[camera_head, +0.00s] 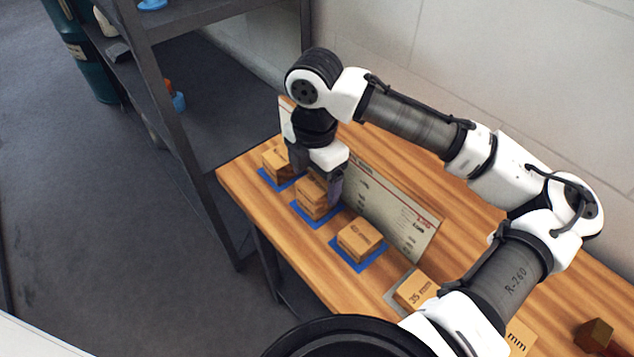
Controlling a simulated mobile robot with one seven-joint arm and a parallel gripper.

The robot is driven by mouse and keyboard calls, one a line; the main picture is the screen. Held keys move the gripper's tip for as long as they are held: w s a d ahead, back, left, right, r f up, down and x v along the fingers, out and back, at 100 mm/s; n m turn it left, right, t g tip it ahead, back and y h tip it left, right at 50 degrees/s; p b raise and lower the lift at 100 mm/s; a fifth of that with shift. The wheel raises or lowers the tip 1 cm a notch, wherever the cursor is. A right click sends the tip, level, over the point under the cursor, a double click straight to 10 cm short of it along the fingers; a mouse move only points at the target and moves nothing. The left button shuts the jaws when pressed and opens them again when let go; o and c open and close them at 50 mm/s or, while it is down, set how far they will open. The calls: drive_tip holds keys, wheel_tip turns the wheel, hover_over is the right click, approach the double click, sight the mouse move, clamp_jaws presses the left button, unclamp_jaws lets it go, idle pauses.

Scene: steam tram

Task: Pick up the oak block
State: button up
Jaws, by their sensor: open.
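Several light wooden blocks stand in a row on the table; which one is the oak block I cannot tell by its look. My gripper (317,178) points down at the middle block (312,199) on a blue mat. Its fingers are open, one near each side of that block's top. Contact cannot be told, and the gripper hides part of the block. Another block (276,163) sits on a blue mat to the left. A block marked 40 mm (360,238) sits on a blue mat to the right. A block marked 35 mm (415,290) lies nearer me.
A printed board (395,214) stands close behind the blocks on the wooden table (470,225). A dark brown block (596,334) is at the right. My arm hides part of the table. A dark metal shelf (190,140) stands at the left, beyond open floor.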

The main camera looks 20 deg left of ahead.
sight(315, 183)
drive_tip(key=shift+f, duration=0.8)
drive_tip(key=c, duration=1.1)
drive_tip(key=shift+r, duration=0.1)
wheel_tip(315, 183, up, 19)
drive_tip(key=shift+b, duration=0.9)
drive_tip(key=shift+w, duration=0.1)
